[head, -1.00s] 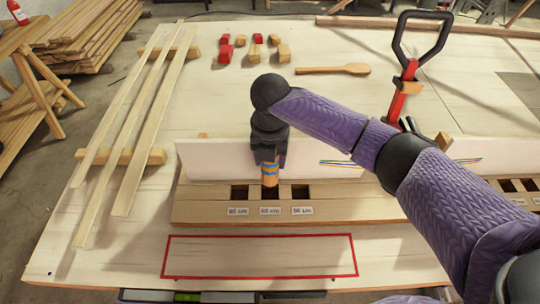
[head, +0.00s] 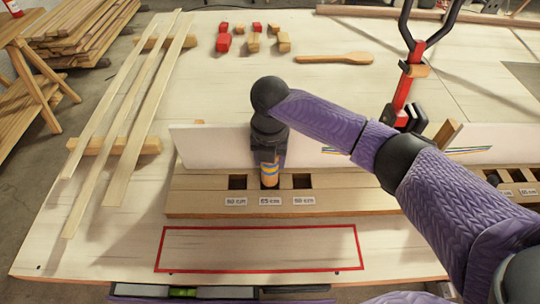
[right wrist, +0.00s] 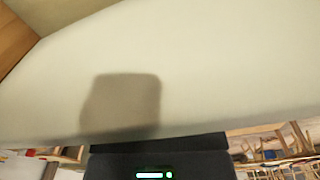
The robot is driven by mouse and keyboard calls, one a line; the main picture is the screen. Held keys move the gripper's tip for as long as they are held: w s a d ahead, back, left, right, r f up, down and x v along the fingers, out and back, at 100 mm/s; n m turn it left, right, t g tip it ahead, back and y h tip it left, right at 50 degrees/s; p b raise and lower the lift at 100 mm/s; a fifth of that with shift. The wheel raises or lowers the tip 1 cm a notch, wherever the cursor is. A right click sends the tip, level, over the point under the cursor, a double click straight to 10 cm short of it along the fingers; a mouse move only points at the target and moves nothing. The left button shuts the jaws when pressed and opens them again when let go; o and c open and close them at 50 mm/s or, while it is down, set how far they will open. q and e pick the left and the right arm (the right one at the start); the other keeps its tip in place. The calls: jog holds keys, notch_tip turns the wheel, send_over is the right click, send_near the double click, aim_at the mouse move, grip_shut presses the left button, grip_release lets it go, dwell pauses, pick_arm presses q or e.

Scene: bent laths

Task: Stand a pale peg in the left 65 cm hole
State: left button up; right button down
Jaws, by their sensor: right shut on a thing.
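My right gripper (head: 268,161) points down over the wooden hole block (head: 345,202) and is shut on a peg (head: 270,175) with blue and yellow-orange bands. The peg looks upright. Its lower end is at the middle hole, above the 65 cm label (head: 271,201); I cannot tell how deep it sits. The holes on either side, the left one (head: 237,182) over a 60 cm label and the right one (head: 302,181), look dark and empty. The right wrist view shows a pale board (right wrist: 220,70) with a dark shadow, not the peg. My left gripper is out of view.
A white upright board (head: 210,146) stands close behind the holes. A red-handled clamp (head: 405,85) stands to the right. Long laths (head: 150,110) lie on supports at left. Small red and wooden blocks and a wooden spatula (head: 335,58) lie behind. A red-outlined area (head: 258,248) in front is empty.

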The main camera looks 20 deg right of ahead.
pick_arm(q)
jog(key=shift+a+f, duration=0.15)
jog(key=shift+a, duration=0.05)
pick_arm(e)
jog(key=shift+f, duration=0.3)
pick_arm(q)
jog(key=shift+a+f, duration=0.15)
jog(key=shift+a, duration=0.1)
pick_arm(e)
jog(key=shift+f, duration=0.3)
pick_arm(q)
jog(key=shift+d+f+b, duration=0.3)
jog(key=shift+b, duration=0.3)
pick_arm(e)
jog(key=shift+f, duration=0.65)
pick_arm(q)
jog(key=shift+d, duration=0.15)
pick_arm(e)
grip_release()
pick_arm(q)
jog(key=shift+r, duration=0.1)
pick_arm(e)
jog(key=shift+r, duration=0.15)
